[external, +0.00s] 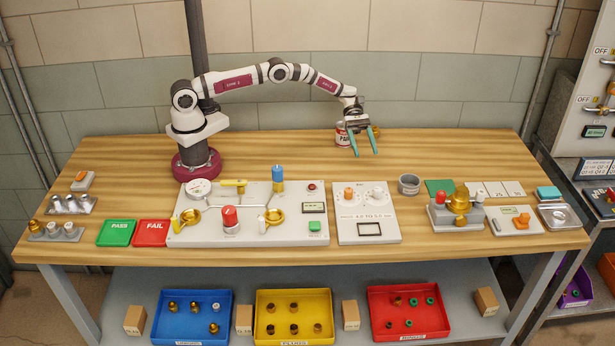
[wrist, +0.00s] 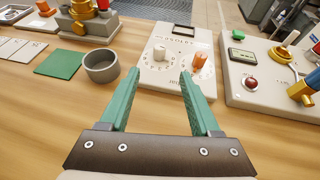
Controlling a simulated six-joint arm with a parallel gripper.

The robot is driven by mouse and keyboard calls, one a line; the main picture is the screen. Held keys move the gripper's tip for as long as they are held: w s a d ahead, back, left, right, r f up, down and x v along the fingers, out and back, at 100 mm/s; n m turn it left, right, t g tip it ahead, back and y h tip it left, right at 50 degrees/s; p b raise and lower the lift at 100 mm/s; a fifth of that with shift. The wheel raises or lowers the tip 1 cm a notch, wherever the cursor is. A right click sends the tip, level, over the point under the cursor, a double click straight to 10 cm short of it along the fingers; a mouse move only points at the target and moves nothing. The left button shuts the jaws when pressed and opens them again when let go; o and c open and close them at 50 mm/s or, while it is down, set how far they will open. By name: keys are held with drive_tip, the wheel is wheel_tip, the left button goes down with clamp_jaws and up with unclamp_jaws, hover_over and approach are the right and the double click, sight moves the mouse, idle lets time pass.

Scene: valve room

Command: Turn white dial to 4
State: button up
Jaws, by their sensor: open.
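The white dial (external: 378,192) is at the upper right of a pale panel (external: 369,222) in the external view, beside an orange knob (external: 349,194). In the wrist view the white dial (wrist: 159,52) stands upright on the panel, left of the orange knob (wrist: 200,60). Its scale marks are too small to read, so its setting is unclear. My gripper (external: 366,155) is open and empty, behind the panel and apart from the dial. In the wrist view the dial shows beyond the gap between my green fingers (wrist: 159,73).
A grey ring-shaped cup (external: 409,184) stands right of the panel. A larger panel (external: 250,212) with a red knob, yellow valves and a blue knob lies to its left. Bare wood lies between gripper and panel.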

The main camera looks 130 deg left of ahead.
drive_tip(key=n+t+y, duration=0.2)
drive_tip(key=n+y, duration=0.2)
approach(378, 189)
drive_tip(key=x, duration=1)
drive_tip(key=shift+f, duration=0.35)
clamp_jaws()
